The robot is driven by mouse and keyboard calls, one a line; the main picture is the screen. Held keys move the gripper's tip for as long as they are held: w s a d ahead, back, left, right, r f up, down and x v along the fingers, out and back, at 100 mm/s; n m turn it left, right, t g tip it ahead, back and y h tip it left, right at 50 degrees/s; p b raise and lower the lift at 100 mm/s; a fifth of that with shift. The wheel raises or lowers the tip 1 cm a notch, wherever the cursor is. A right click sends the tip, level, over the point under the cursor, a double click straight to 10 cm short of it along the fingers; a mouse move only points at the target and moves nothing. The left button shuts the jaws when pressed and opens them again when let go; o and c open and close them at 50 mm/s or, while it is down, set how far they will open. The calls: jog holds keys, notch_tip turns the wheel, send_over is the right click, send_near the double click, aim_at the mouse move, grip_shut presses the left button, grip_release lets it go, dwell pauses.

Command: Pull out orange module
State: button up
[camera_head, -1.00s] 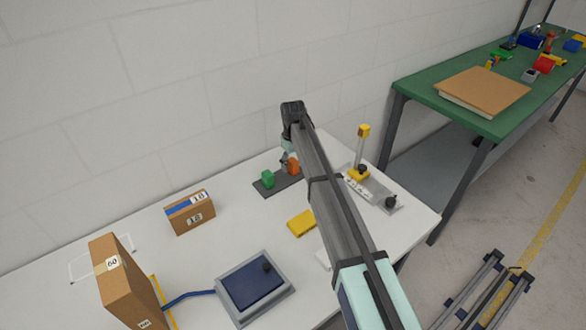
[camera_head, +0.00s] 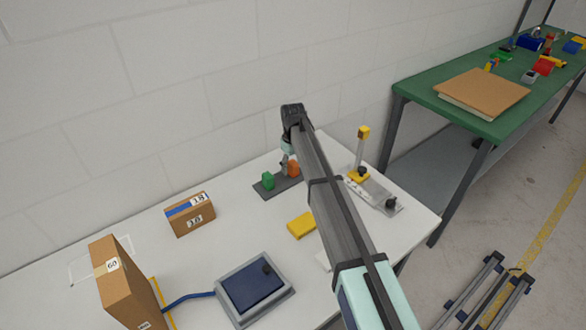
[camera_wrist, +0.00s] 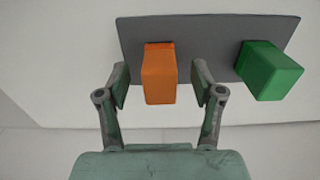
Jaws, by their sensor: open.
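The orange module (camera_head: 293,169) stands on a dark grey base plate (camera_head: 281,187) near the back of the white table. In the wrist view the orange module (camera_wrist: 159,75) sits between the two open fingers of my gripper (camera_wrist: 160,88), with a gap on each side. A green module (camera_wrist: 267,70) stands on the same plate, to the right in the wrist view; in the head view it (camera_head: 268,181) is left of the orange one. My gripper (camera_head: 286,164) is at the orange module in the head view, its fingertips partly hidden.
A yellow block (camera_head: 301,225), a grey-framed blue pad (camera_head: 254,288) and cardboard boxes (camera_head: 190,215) lie on the white table (camera_head: 220,235). A metal fixture with a yellow-topped post (camera_head: 362,150) stands to the right. The wall is close behind the plate.

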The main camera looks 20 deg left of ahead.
aim_at(293, 162)
jog(key=shift+c, duration=0.4)
grip_shut()
jog(key=shift+r, duration=0.2)
jog(key=shift+r+p, duration=1.45)
jog(key=shift+r, duration=1.35)
